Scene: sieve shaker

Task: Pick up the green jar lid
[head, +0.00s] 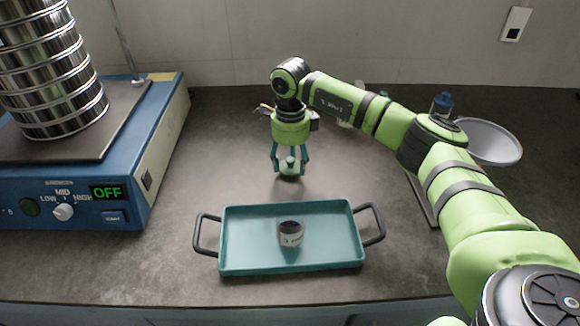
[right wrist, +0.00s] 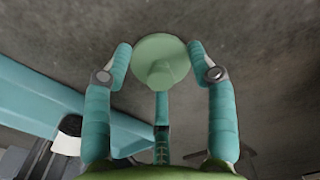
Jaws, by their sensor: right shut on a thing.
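The green jar lid (head: 289,167) is a pale green disc with a knob, on or just above the dark bench behind the tray; I cannot tell if it touches the bench. My right gripper (head: 289,172) points down over it, its teal fingers shut on it. In the right wrist view the lid (right wrist: 161,62) sits between the fingertips (right wrist: 163,62). A labelled jar (head: 291,234) with dark contents and no lid on it stands in the teal tray (head: 340,257). My left gripper is not in view.
A blue sieve shaker (head: 120,215) reading OFF, with a stack of metal sieves (head: 55,75), stands at left. A round pale pan (head: 490,140) and a blue-capped bottle (head: 442,103) are at right, behind my arm. The bench between shaker and lid is clear.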

